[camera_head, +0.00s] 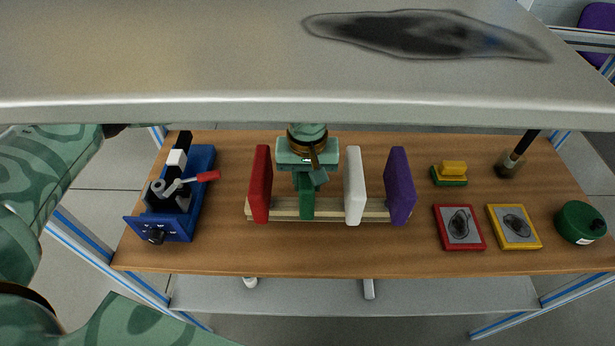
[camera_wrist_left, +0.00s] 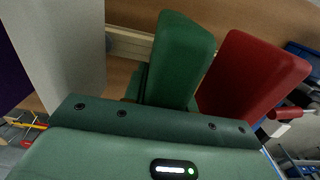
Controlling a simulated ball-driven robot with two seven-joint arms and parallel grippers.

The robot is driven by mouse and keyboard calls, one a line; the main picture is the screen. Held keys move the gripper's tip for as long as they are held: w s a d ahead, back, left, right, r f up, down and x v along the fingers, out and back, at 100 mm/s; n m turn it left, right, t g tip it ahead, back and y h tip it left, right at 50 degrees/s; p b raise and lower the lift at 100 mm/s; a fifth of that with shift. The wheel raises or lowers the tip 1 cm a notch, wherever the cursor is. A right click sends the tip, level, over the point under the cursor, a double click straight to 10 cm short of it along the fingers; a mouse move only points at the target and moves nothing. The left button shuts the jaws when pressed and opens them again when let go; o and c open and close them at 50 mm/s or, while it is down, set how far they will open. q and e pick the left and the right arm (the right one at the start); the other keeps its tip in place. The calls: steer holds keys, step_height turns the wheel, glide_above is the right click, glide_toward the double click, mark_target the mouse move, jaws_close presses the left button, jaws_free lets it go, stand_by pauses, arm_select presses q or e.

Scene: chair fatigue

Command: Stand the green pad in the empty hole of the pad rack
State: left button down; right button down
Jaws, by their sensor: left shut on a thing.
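The pad rack (camera_head: 334,209) is a pale wooden strip on the table. It holds a red pad (camera_head: 261,185), a white pad (camera_head: 354,186) and a purple pad (camera_head: 399,186), all standing. The green pad (camera_head: 307,203) is upright between the red and white pads, at the rack. My left gripper (camera_head: 309,183) is above it, shut on its upper part. In the left wrist view the green pad (camera_wrist_left: 180,60) stands between the white pad (camera_wrist_left: 62,50) and the red pad (camera_wrist_left: 255,78). The gripper hides part of its base, so I cannot tell whether it is fully seated. My right gripper is not in view.
A blue device (camera_head: 183,205) with a red-handled lever stands at the left. At the right are yellow and green blocks (camera_head: 451,173), red-framed (camera_head: 460,227) and yellow-framed (camera_head: 514,227) plates, and a green round container (camera_head: 580,222). A grey overhead panel (camera_head: 250,60) crosses the top.

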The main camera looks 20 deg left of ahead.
arm_select(q)
steer(key=shift+f+b, duration=0.5)
steer(key=shift+f, duration=0.45)
steer(key=c, duration=1)
jaws_free()
steer(key=shift+c, duration=0.2)
steer(key=shift+r, duration=0.1)
step_height(320, 180, up, 16)
steer(key=shift+r+p, duration=0.1)
steer(key=shift+p, duration=0.5)
